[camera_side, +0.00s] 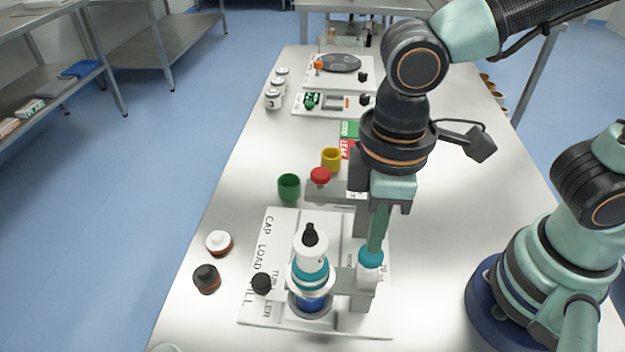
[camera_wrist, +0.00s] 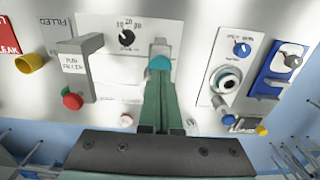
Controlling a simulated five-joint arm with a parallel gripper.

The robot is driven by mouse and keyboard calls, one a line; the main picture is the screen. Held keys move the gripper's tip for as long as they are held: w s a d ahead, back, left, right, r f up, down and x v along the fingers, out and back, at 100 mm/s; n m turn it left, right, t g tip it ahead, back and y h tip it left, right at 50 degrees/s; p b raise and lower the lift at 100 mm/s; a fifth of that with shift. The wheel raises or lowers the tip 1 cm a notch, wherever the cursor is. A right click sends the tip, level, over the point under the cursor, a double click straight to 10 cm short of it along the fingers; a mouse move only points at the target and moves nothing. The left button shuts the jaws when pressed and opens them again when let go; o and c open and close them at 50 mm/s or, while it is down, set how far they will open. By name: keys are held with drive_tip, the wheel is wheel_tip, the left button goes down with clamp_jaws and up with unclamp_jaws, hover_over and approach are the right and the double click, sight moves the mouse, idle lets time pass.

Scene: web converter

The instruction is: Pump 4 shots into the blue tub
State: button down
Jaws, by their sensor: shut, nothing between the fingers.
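A blue tub (camera_side: 311,304) sits in the round holder of the white filling station (camera_side: 262,305), under a white and teal cylinder (camera_side: 310,262) with a black top. To its right stands a white post with a teal cap (camera_side: 371,259); the teal cap also shows in the wrist view (camera_wrist: 160,63). My gripper (camera_side: 375,248) points down with its fingers shut and empty. Its fingertips are right at the top of the teal cap; whether they touch or press it I cannot tell. The inside of the tub is hidden.
A red knob (camera_side: 320,175) on a grey bracket, a green cup (camera_side: 289,187) and a yellow cup (camera_side: 331,158) stand behind. White (camera_side: 218,242) and black (camera_side: 207,278) caps lie at left. Further stations and jars (camera_side: 273,98) are at the back.

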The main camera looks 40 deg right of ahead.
drive_tip(key=shift+f, duration=0.6)
drive_tip(key=shift+f, duration=1.15)
drive_tip(key=shift+r, duration=1.9)
drive_tip(key=shift+f, duration=0.2)
